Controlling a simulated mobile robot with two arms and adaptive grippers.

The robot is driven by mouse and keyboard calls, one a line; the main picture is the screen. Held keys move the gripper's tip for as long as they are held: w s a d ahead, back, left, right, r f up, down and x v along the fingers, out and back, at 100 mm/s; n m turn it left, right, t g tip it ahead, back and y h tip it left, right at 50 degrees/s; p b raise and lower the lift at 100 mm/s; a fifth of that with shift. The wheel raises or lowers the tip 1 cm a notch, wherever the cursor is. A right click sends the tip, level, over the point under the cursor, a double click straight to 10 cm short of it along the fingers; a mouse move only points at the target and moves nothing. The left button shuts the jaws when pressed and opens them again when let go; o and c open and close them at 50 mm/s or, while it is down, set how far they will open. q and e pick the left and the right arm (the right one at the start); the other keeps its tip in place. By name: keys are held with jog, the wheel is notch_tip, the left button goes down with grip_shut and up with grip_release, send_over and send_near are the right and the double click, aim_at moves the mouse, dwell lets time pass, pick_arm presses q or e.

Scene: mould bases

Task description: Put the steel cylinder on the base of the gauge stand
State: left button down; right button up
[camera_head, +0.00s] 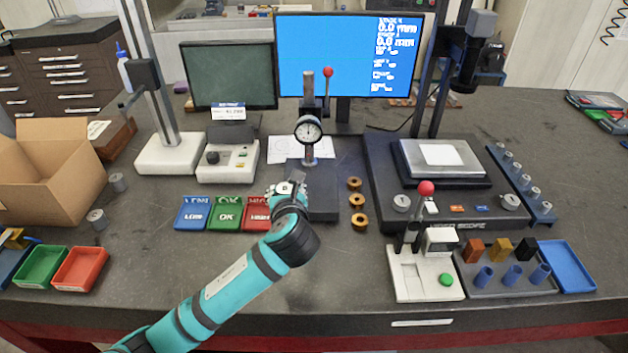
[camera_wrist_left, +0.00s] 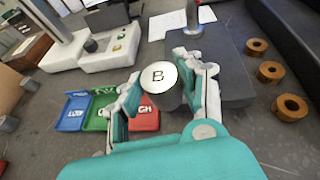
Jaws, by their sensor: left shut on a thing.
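My left gripper (camera_wrist_left: 165,85) is shut on a steel cylinder (camera_wrist_left: 158,77) with a "B" on its top face; the cylinder looks upright. In the head view the gripper (camera_head: 286,190) is at the left edge of the dark base (camera_head: 322,204) of the gauge stand. The stand carries a round dial gauge (camera_head: 308,129) on a post with a red-knobbed lever. In the wrist view the base (camera_wrist_left: 232,84) lies just right of the cylinder. I cannot tell whether the cylinder is over the base or touches it. My right gripper is not in view.
Blue, green and red trays (camera_head: 193,214) lie left of the gripper. Several copper-coloured rings (camera_head: 358,201) lie right of the base. Two other grey cylinders (camera_head: 97,219) stand by the cardboard box (camera_head: 48,170). A large dark instrument (camera_head: 385,190) stands further right.

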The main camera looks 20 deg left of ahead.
pick_arm(q)
jog(key=w, duration=0.3)
jog(key=w+d, duration=0.1)
jog(key=w, duration=0.2)
jog(key=w+d+p, duration=0.1)
jog(key=w, duration=0.2)
jog(key=shift+w+d+f, duration=0.15)
jog(key=shift+f, duration=0.15)
jog(key=shift+w+f, duration=0.15)
jog(key=shift+w, duration=0.4)
notch_tip(320, 180, down, 3)
jog(key=shift+f+p, duration=0.15)
jog(key=shift+p, duration=0.45)
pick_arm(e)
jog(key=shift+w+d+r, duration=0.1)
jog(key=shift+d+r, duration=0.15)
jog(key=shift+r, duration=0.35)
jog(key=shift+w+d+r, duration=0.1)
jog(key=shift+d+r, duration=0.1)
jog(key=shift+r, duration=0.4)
pick_arm(q)
jog(key=shift+f, duration=0.1)
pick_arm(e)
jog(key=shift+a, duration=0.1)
